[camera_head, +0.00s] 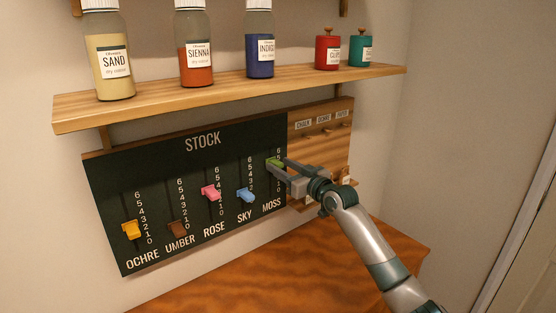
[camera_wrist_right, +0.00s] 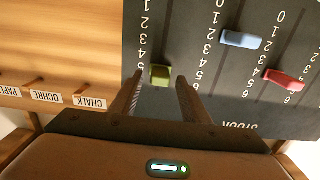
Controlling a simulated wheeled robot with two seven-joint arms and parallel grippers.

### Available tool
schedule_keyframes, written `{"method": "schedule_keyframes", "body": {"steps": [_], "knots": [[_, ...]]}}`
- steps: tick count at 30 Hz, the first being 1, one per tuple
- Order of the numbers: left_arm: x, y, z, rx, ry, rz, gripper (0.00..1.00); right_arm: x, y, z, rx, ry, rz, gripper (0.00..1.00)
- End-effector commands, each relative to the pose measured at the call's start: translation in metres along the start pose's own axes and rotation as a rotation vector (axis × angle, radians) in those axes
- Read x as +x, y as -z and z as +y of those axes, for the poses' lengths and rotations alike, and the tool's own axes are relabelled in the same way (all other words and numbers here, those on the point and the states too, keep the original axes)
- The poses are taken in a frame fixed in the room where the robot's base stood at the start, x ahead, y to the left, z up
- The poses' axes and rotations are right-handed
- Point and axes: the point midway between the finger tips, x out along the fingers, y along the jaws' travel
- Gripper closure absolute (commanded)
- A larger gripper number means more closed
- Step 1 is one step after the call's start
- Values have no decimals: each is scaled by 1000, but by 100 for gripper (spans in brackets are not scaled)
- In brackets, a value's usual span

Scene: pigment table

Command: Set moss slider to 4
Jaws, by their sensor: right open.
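The moss slider is a green knob (camera_head: 275,162) at the right end of the dark STOCK board (camera_head: 140,167). It sits high on its scale, near the 5; the exact mark is hard to read. My right gripper (camera_head: 278,166) is at the knob, partly covering the lower moss scale in the head view. In the right wrist view, which is upside down, the green knob (camera_wrist_right: 160,75) lies between the open fingers (camera_wrist_right: 158,88), near their tips, with a gap on both sides. My left gripper is in no view.
The sky slider (camera_head: 245,195) is left of moss, then the rose (camera_head: 211,192), umber (camera_head: 178,229) and ochre (camera_head: 131,230) sliders. A wooden shelf (camera_head: 230,90) with jars overhangs the board. A peg panel (camera_head: 322,141) adjoins on the right.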

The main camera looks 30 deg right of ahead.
Motion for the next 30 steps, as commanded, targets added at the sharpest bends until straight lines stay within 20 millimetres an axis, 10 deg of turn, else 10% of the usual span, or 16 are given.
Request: {"method": "schedule_keyframes", "body": {"steps": [17, 23, 30], "knots": [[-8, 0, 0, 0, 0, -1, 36, 22, -1, 0, -1, 0, 0, 58], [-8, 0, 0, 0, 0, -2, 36, 22, 0, 0, -1, 0, 0, 98], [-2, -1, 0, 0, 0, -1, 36, 22, -7, 0, -1, -1, -1, 100]]}}
